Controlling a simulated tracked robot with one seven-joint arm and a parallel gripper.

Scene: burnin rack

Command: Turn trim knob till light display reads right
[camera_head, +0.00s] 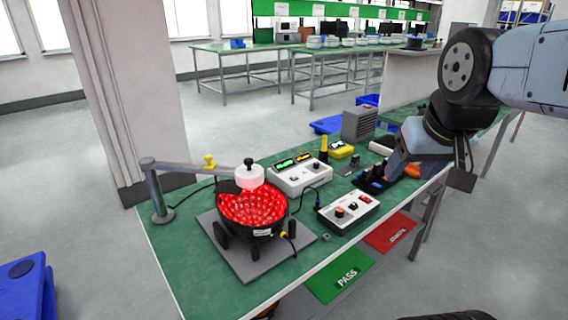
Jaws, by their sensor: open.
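A white control box (347,211) sits near the front edge of the green bench, with a dark knob (340,212), an orange-topped control and a red switch (365,199). I cannot tell which one is the trim knob. Behind it a white meter box (300,174) carries a green-lit display (284,163) and a yellow-lit display (304,157), too small to read. A round black lamp fixture (253,208) glows red on a grey plate, with a white cylinder (249,177) over it. My gripper (372,183) is open, to the right of the control box and apart from it.
A jointed post (158,197) holds the cylinder. Cables run between the boxes. Green PASS (335,279) and red (389,232) panels lie below the front edge.

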